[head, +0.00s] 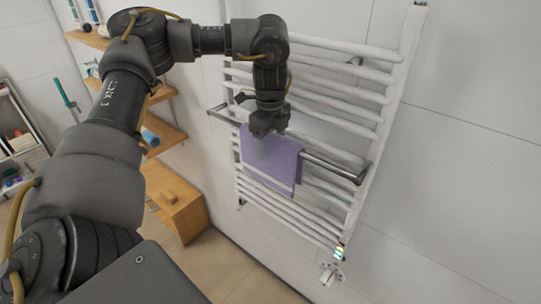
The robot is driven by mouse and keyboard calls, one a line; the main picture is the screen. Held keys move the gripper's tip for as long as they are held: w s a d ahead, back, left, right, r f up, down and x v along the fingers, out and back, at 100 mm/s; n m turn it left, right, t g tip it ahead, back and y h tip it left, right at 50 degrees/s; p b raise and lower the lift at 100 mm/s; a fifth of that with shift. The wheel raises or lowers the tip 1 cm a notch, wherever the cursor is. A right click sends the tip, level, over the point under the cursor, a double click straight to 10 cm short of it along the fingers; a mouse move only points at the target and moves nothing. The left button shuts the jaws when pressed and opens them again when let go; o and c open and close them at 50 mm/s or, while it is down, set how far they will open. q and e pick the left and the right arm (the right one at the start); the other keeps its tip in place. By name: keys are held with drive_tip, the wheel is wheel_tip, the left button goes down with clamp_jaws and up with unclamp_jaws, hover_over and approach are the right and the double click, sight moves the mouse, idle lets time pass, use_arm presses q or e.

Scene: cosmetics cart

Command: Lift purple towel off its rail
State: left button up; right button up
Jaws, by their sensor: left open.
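The purple towel (283,165) hangs over a dark metal rail (335,171) in front of a white heated rack on the wall. My left gripper (262,146) points down at the towel's upper left part, right at the rail. Its fingers are open and overlap the towel in this view. I cannot tell whether they touch the cloth. My right gripper is not in view.
The white rack (384,100) has several horizontal bars close behind the rail. Wooden shelves (166,137) and a wooden box (176,203) stand to the left. A cart (17,140) with small items is at the far left. The wall at right is bare.

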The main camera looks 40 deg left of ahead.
use_arm(q)
drive_tip(key=shift+s, duration=0.1)
drive_tip(key=shift+c, duration=1)
drive_tip(key=c, duration=1)
drive_tip(key=shift+c, duration=0.2)
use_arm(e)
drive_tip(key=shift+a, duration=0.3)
use_arm(q)
drive_tip(key=shift+r, duration=0.1)
